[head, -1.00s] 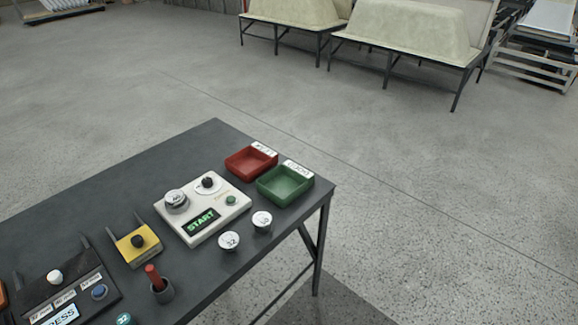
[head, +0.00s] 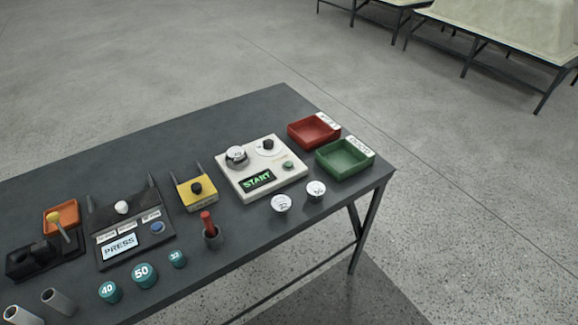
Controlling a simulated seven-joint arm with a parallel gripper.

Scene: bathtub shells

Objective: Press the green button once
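A small green button (head: 288,166) sits on the right side of a white box (head: 232,184) on the dark table. The box has a dark display (head: 257,179) reading "START" in green letters. A black knob (head: 268,144) on a white dial stands behind the button, and a round white-topped weight (head: 237,155) rests on the box's back left. Nothing covers the button. My gripper is not in view.
Right of the box are a red tray (head: 314,132) and a green tray (head: 344,158). Two white-topped weights (head: 281,203) stand in front. Left are a yellow box (head: 194,192), a red-handled tool (head: 208,222) in a cup, a black "PRESS" panel (head: 130,229) and several teal weights (head: 143,274).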

